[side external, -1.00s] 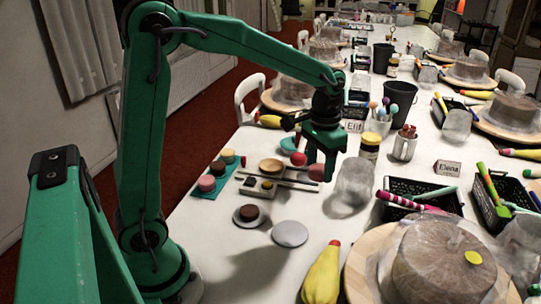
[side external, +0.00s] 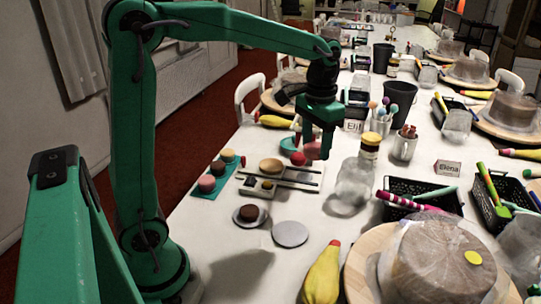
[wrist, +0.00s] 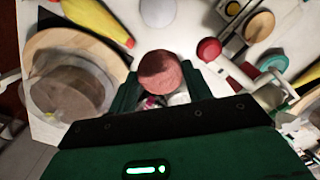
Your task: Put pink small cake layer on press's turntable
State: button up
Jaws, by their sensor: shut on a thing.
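My gripper (side external: 317,151) is shut on a pink small cake layer (side external: 312,150), held above the table right of the press. In the wrist view the round pink layer (wrist: 160,72) sits between the fingers. The press seems to be the low device with dark parallel rails (side external: 295,184); a round tan disc (side external: 270,166) is at its far end. I cannot tell for sure which disc is its turntable. A bare pale grey disc (side external: 290,234) lies in front. Another disc (side external: 240,220) carries a dark brown layer (side external: 249,212).
A teal tray (side external: 203,194) with several layers stands at the left. A yellow piping bag (side external: 322,274) lies in front.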

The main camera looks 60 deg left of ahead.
jog(key=s+a+n, duration=0.3)
jog(key=s+a, duration=0.6)
jog(key=s, duration=0.2)
send_over(231, 201)
notch_tip(231, 201, down, 20)
jog(key=shift+w+r, duration=0.1)
dwell(0.5)
jog(key=shift+f, duration=2)
jog(key=shift+f, duration=0.1)
jog(key=o, duration=0.4)
jog(key=shift+c, duration=0.2)
jog(key=shift+o, duration=0.4)
